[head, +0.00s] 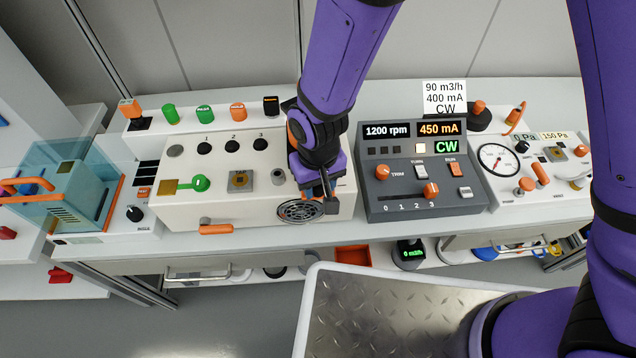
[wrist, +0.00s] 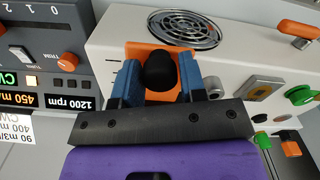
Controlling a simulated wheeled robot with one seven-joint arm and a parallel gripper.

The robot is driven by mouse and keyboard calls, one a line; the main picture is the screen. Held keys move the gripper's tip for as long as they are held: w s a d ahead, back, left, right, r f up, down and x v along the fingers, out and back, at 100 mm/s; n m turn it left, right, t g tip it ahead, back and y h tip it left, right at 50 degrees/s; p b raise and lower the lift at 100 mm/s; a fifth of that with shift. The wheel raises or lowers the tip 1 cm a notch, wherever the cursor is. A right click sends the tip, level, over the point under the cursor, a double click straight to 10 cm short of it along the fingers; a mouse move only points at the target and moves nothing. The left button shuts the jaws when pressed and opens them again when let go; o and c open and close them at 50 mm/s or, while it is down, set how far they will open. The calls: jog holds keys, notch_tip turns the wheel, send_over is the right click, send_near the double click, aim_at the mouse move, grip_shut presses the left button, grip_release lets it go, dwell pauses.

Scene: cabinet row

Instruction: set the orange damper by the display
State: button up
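The orange damper (wrist: 133,50) is on the white cabinet beside a round grille, with a black knob (wrist: 160,70) standing up from it. My gripper (wrist: 160,82) has one blue finger on each side of this knob, with no clear gap; it looks shut on it. In the head view my gripper (head: 318,190) covers most of the damper. The small display (head: 410,252) on the lower shelf reads 0 m3/h in green. A white card (head: 444,97) reads 90 m3/h, 400 mA, CW.
The grey panel (head: 385,206) right of my gripper shows 1200 rpm, 450 mA and CW, with orange knobs and switches. The grille (head: 301,211) is just below my gripper. A green lever (head: 200,183) and an orange handle (head: 216,229) lie to the left. A gauge panel (head: 508,184) stands right.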

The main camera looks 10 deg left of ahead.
jog(key=o, duration=0.3)
jog(key=shift+r, duration=0.15)
notch_tip(320, 180, up, 11)
jog(key=shift+f, duration=0.2)
dwell(0.7)
jog(key=w+d+r+m+t+y, duration=0.1)
jog(key=w+d+r+m, duration=0.1)
jog(key=d+r, duration=0.75)
jog(key=w+d+r+m+t, duration=0.1)
jog(key=w+d+r, duration=0.2)
jog(key=d+r, duration=0.65)
jog(key=s+d+r+m+t, duration=0.1)
jog(key=s+d+r, duration=0.1)
jog(key=s+d, duration=0.2)
jog(key=s+d+r+m+t, duration=0.1)
jog(key=s+d+r, duration=0.1)
jog(key=s+d, duration=0.2)
jog(key=s+d+r+m+t+h, duration=0.1)
jog(key=s+d, duration=0.3)
jog(key=d, duration=0.5)
jog(key=shift+d+r, duration=0.25)
jog(key=shift+r, duration=0.5)
